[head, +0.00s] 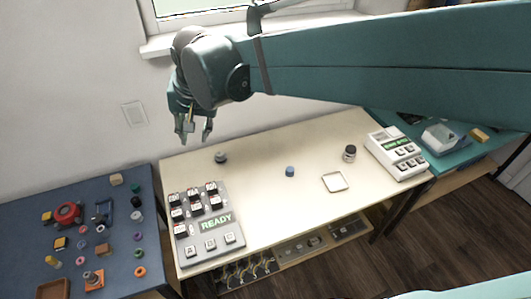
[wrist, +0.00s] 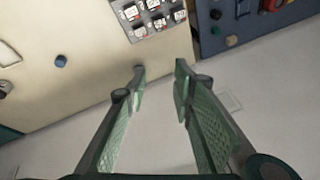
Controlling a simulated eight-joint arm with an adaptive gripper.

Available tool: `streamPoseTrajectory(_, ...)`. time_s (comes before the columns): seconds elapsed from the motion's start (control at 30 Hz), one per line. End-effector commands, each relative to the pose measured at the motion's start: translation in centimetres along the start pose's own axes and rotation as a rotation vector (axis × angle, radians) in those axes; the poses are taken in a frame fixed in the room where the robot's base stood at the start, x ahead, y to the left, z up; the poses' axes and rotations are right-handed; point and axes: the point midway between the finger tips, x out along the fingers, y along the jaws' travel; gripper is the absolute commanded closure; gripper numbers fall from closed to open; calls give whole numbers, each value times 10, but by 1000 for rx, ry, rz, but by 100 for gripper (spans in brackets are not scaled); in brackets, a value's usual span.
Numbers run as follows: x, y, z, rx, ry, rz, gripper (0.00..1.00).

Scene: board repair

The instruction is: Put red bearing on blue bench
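The blue bench (head: 120,270) stands at the left in the head view, crowded with small parts. A corner of it shows at the top right of the wrist view (wrist: 215,42). A red round part (head: 68,213) with a dark centre sits on it toward the left; I cannot tell whether it is the red bearing. I see no clearly red bearing on the cream table. My gripper (head: 193,136) hangs above the back left of the cream table, near the wall. Its two fingers are apart with nothing between them, as the wrist view (wrist: 158,82) also shows.
The cream table (head: 265,210) holds a grey button panel (head: 207,220) reading READY, a small blue part (head: 290,171), a grey part (head: 220,157), a dark-topped cylinder (head: 349,152), a white tray (head: 335,181) and a white keypad device (head: 397,153). A teal bench (head: 450,155) stands right.

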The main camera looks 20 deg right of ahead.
Motion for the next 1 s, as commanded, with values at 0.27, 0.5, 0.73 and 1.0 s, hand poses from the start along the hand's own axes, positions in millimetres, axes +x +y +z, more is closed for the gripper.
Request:
streamPoseTrajectory(0.27, -21, 62, 16, -90, 60, -6, 75)
streamPoseTrajectory(0.5, -33, 110, 34, -172, 112, -1, 75)
streamPoseTrajectory(0.73, -40, 153, 54, -251, 163, 11, 75)
streamPoseTrajectory(1.0, -41, 199, 81, -344, 220, 36, 75)
